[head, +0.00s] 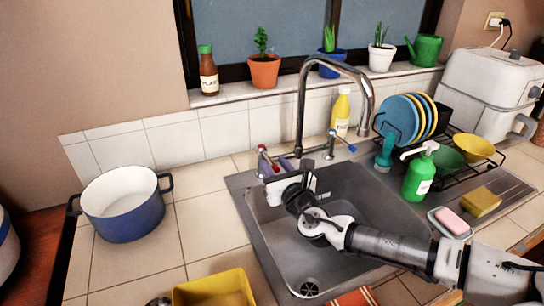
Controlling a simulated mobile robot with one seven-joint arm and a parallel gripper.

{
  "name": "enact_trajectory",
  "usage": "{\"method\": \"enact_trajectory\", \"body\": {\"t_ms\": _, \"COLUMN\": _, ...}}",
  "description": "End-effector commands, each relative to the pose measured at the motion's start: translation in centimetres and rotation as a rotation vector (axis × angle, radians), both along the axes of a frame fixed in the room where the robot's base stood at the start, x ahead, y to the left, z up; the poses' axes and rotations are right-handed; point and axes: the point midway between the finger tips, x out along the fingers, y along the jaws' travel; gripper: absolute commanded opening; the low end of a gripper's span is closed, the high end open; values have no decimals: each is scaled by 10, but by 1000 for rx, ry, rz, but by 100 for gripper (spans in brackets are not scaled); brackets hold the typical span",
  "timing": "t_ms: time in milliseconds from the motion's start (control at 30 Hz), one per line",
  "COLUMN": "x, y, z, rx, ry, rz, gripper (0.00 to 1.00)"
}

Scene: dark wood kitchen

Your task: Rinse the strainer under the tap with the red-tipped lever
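The red-tipped lever (264,151) stands at the sink's back left edge, beside the base of the tall curved metal tap (301,105). A blue-tipped lever (341,142) is right of the tap. My gripper (287,182) is over the back left of the metal sink (265,235), just in front of the red-tipped lever. Whether they touch is unclear. My gripper's fingers are mostly hidden by its own hand, so their opening does not show. I cannot make out a strainer for certain; a small round metal thing (158,301) is cut off at the bottom edge.
A blue pot (123,222) stands on the left counter, and a yellow container (214,290) is at the front. Right of the sink are a green soap bottle (418,178), a soap dish (450,228) and a dish rack (462,165). Counter between pot and sink is clear.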

Motion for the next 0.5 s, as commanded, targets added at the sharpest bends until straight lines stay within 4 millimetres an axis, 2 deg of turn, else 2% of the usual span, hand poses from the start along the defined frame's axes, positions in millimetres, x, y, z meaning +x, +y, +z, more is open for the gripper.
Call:
{"method": "enact_trajectory", "body": {"t_ms": 200, "x": 20, "y": 8, "z": 1, "rx": 1, "ry": 0, "rz": 1, "gripper": 35}}
{"method": "enact_trajectory", "body": {"t_ms": 500, "x": 23, "y": 9, "z": 0, "rx": 1, "ry": 0, "rz": 0, "gripper": 35}}
